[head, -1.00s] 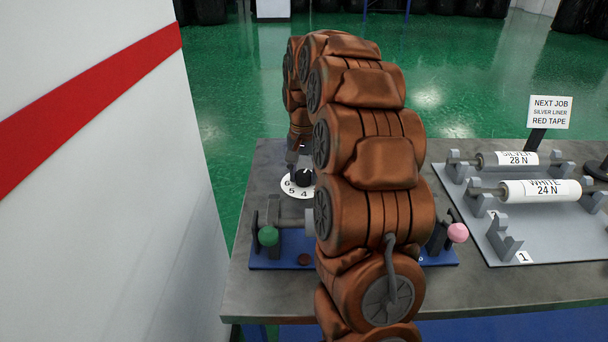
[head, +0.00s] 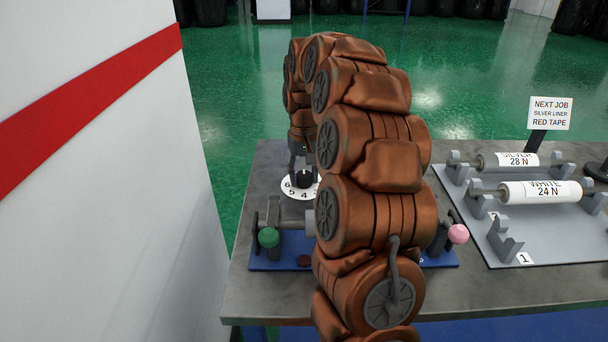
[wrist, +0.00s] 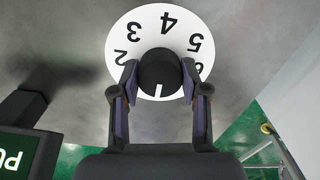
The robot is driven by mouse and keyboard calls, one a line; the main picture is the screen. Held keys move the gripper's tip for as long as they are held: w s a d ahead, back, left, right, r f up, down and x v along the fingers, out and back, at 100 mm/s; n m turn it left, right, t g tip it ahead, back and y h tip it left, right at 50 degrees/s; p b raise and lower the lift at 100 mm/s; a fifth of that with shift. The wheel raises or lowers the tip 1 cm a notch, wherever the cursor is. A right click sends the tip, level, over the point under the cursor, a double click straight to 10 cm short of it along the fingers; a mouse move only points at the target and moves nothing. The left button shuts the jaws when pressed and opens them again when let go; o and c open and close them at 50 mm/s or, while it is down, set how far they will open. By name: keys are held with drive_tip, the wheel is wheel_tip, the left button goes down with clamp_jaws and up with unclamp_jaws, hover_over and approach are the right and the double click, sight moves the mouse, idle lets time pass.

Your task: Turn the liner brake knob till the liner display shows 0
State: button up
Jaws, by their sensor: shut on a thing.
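The knob (wrist: 159,66) is black and round, with a white pointer line that points to the bottom of the wrist view. It sits on a white dial plate (wrist: 122,48) with the numbers 2 to 6 showing; the lower part of the dial is partly hidden. My gripper (wrist: 159,78) has one finger on each side of the knob and is shut on it. In the head view the dial (head: 291,191) shows beside the bench's left side, with my gripper (head: 303,172) over it. No display reading 0 can be read.
Silver and white rolls (head: 541,190) stand on a rack at right.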

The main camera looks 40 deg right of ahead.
sight(304, 174)
drive_tip(key=o, duration=1.1)
drive_tip(key=shift+o, duration=0.2)
wheel_tip(304, 174, up, 12)
